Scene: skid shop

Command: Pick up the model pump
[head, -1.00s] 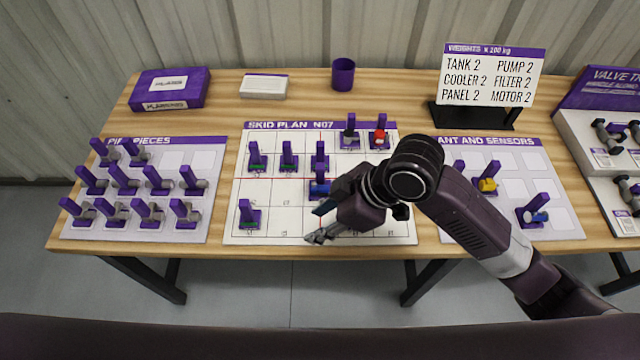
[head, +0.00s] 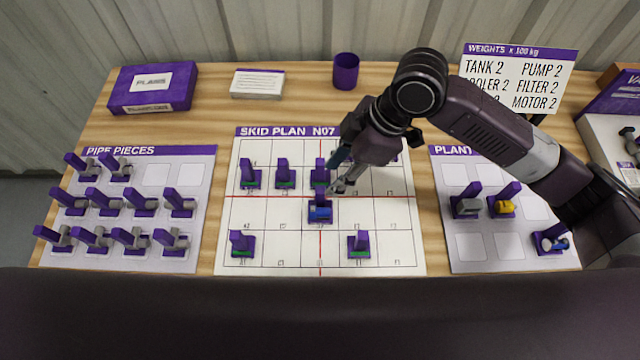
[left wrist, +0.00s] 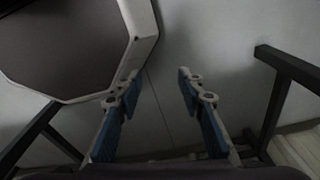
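A blue model with a purple upright tab (head: 320,212) stands near the middle of the skid plan board (head: 285,258). Another blue and grey model (head: 552,241) stands at the lower right of the plant and sensors board (head: 485,255). I cannot tell from labels which is the pump. My right gripper (head: 338,174) is open and empty, just above and behind the blue model on the skid plan, beside a purple tab. My right arm hides the upper right of that board. My left gripper (left wrist: 160,80) is open and empty over the floor.
Several green-based purple pieces, such as one at front right (head: 359,245), stand on the skid plan. A purple cup (head: 346,70) stands behind.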

